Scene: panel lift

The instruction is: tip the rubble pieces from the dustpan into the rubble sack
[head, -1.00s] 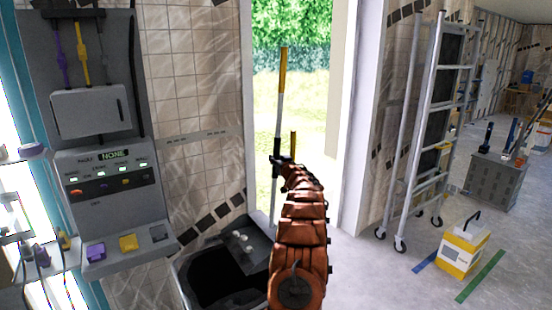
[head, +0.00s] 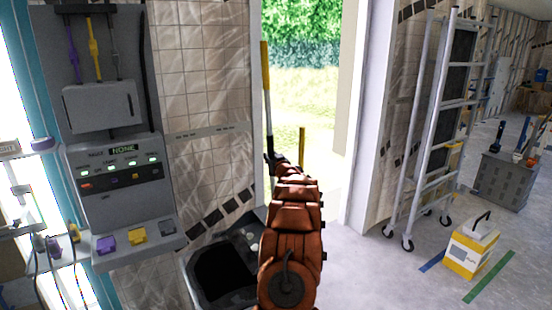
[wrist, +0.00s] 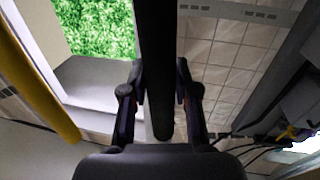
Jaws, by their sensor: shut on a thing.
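My gripper (head: 271,160) is shut on the long upright handle (head: 267,110) of the dustpan, which is grey with a yellow top end. In the wrist view the handle is a dark bar (wrist: 157,60) between both fingers. The dustpan's pan is low beside my arm, mostly hidden behind it. A few pale rubble pieces (head: 253,248) show there, at the right edge of the sack's opening. The rubble sack (head: 192,277) stands open on the floor, dark inside, partly covered by my arm. I cannot tell whether any rubble lies inside.
A grey control panel (head: 120,185) stands on the left by the tiled wall. An open doorway (head: 310,100) is behind my arm, with a short yellow post (head: 302,143). A wheeled ladder (head: 437,130) and a yellow-white container (head: 472,247) stand right, with clear floor between.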

